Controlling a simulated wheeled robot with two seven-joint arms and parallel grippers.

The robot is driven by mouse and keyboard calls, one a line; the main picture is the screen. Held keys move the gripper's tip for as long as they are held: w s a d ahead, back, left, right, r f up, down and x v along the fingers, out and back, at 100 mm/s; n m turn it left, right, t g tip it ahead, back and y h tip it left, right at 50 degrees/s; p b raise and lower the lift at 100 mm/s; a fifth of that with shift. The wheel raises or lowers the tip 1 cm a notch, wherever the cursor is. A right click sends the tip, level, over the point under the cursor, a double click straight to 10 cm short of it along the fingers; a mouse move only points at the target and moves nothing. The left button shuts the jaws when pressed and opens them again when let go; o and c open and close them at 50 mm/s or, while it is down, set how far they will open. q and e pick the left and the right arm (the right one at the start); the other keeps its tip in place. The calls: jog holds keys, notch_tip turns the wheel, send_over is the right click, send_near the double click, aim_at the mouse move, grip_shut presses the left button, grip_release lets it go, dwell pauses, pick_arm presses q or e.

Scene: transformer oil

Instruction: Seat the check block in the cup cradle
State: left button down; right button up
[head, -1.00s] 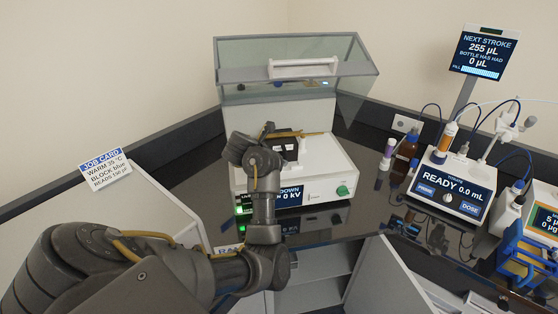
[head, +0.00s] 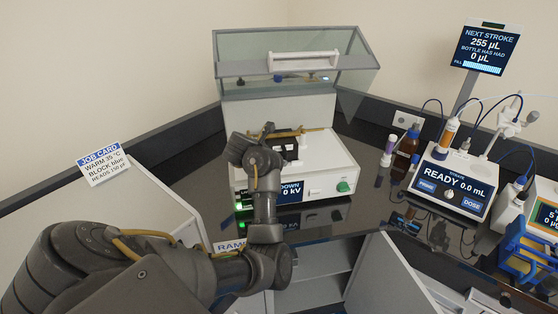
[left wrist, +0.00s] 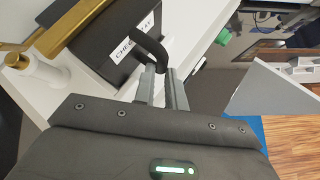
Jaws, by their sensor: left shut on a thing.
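The check block, a black box (left wrist: 108,45) with a white label partly covered by its handle, sits low over the white instrument in the left wrist view. In the head view its dark body (head: 291,153) shows just right of my gripper. My left gripper (left wrist: 162,78) is shut on the block's curved black handle. In the head view my left wrist and arm cover much of that spot. I cannot make out the cup cradle or tell whether the block is seated in it. My right gripper is not in view.
The white instrument (head: 334,165) has a raised clear cover (head: 237,89) behind it. A brass bar (head: 313,130) runs beside the block, with a white post (left wrist: 32,68) nearby. A titrator (head: 450,185) and bottles (head: 405,146) stand right. The dark bench between them is partly clear.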

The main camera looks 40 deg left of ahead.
pick_arm(q)
jog(key=shift+f, duration=0.15)
jog(key=c, duration=1.4)
grip_release()
jog(key=shift+o, duration=0.2)
jog(key=shift+f, duration=0.1)
jog(key=p+v, duration=0.2)
jog(key=v, duration=0.9)
